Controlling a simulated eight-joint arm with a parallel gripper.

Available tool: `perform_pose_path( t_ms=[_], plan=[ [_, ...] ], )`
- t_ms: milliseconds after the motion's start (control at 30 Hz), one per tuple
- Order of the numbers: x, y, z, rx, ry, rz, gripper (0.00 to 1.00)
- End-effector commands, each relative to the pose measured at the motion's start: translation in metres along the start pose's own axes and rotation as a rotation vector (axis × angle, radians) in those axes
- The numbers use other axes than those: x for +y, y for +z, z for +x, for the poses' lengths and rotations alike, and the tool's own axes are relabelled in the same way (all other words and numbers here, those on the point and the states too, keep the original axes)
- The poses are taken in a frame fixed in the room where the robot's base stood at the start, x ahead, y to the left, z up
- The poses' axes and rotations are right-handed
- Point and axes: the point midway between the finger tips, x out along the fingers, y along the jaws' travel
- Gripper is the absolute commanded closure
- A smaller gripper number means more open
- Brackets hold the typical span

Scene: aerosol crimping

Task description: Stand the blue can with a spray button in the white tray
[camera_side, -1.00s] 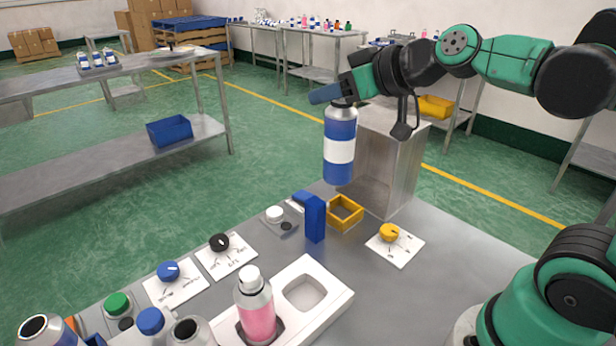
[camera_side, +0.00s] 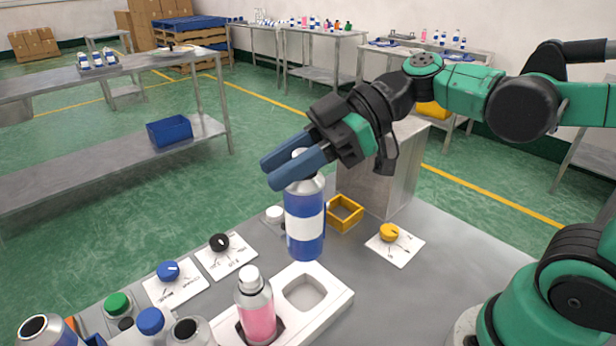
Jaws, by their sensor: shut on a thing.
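The blue can (camera_side: 305,222) has a white band and a silver shoulder. My gripper (camera_side: 290,170) is shut on the can's top and holds it upright above the table. The top of the can shows between the two blue fingers; its spray button is mostly hidden by them. The white tray (camera_side: 338,304) lies on the table below and in front of the can. Its right pocket (camera_side: 304,291) is empty. A pink can (camera_side: 256,308) with a white top stands in its left pocket.
A yellow square frame (camera_side: 345,213) sits behind the can, near a metal box (camera_side: 402,180). Yellow (camera_side: 389,232), black (camera_side: 219,242) and blue (camera_side: 168,271) knobs stand on white cards. Several cans and caps crowd the front left corner.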

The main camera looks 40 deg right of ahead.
Motion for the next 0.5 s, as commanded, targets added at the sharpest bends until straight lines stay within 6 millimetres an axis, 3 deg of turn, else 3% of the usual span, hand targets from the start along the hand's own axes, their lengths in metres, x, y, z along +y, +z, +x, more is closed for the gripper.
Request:
perform_pose_path(
  t_ms=[300,500],
  plan=[
    [0.001,0.049,0.024,-0.001,0.002,0.001,1.00],
    [0.001,0.066,0.033,-0.001,0.002,0.001,1.00]
  ],
)
